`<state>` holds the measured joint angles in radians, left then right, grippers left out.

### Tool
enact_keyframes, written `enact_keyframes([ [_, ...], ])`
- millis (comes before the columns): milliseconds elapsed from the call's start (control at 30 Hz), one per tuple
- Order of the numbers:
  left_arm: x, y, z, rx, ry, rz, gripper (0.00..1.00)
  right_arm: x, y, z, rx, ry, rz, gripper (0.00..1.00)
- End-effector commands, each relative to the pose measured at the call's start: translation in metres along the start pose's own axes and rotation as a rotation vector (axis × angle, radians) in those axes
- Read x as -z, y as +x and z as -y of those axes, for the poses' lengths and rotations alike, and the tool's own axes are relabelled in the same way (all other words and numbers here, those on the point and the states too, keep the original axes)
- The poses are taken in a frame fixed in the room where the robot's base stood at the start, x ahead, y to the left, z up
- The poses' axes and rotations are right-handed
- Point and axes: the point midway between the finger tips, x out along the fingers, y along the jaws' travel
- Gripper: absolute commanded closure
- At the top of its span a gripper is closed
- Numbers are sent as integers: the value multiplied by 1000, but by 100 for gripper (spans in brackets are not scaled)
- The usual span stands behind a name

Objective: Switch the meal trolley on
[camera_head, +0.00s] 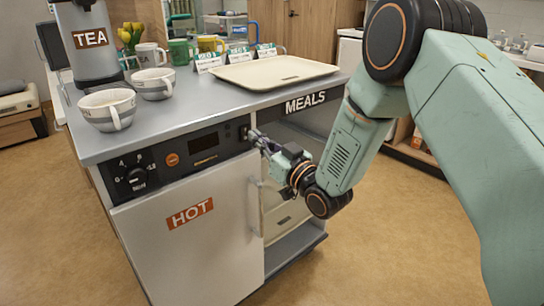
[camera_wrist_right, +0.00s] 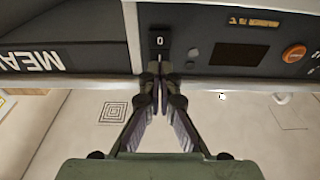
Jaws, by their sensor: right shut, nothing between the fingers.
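The meal trolley (camera_head: 190,180) has a grey top, a dark control panel and a white door marked HOT. A small black switch (camera_head: 244,132) sits at the panel's right end; in the right wrist view the switch (camera_wrist_right: 159,42) shows a white 0. My right gripper (camera_head: 256,137) is shut and empty, its fingertips at the switch. In the right wrist view my right gripper (camera_wrist_right: 159,72) has its closed tips overlapping the switch's lower edge; I cannot tell whether they touch it. The panel display (camera_wrist_right: 238,54) looks dark. My left gripper is not in view.
The panel also has an orange button (camera_head: 172,159) and a black dial (camera_head: 136,178). The trolley top carries a cream tray (camera_head: 275,72), cups, mugs, cards and a TEA urn (camera_head: 95,45). A door handle (camera_head: 254,205) stands below my right gripper. Floor is clear at left.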

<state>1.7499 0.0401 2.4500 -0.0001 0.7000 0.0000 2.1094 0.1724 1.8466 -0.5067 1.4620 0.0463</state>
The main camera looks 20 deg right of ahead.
Motion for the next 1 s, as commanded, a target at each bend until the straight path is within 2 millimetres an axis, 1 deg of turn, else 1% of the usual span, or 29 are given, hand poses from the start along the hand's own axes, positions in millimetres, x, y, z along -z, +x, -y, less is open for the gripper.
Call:
enact_keyframes([
  [33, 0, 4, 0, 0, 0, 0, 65, -1, 6, 1, 3, -3, -2, 100],
  [100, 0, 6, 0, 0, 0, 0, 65, -1, 13, 0, 1, -1, -1, 100],
  [233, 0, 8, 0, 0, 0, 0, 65, -1, 20, 0, 1, -1, 0, 100],
  [600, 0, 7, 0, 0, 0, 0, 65, 0, 21, 0, 0, 0, 1, 100],
  [733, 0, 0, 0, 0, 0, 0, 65, 4, 29, 0, 1, -1, 3, 100],
  [1000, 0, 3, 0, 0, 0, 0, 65, 2, 27, 0, 0, 0, 3, 100],
])
